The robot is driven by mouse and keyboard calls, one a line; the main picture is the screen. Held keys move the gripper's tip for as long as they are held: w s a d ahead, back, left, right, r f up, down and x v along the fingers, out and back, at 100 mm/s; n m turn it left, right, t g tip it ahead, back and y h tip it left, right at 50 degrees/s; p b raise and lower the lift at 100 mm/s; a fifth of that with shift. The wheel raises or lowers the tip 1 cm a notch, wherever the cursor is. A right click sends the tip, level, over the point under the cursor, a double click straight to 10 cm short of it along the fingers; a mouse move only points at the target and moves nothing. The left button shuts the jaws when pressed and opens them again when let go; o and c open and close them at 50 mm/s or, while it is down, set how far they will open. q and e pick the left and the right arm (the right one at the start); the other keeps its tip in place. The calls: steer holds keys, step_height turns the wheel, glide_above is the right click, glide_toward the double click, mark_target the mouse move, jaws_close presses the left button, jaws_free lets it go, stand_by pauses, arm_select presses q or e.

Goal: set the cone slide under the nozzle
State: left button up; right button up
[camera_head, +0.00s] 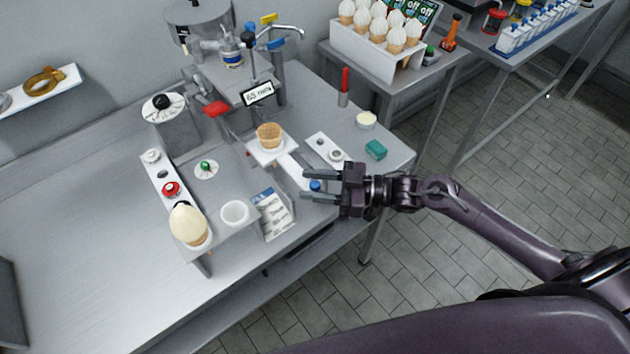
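A tan wafer cone (268,135) stands upright in the plate. The nozzle is on the grey machine (247,90) behind the cone; its tip is too small to make out. My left gripper is not in view.
A green block (376,149) and a small cup (366,119) lie to the right. The left tabletop (80,240) is clear.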

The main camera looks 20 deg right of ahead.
steer(key=shift+c, duration=0.5)
steer(key=c, duration=0.5)
steer(key=shift+c, duration=1)
jaws_close()
steer(key=shift+w, duration=0.1)
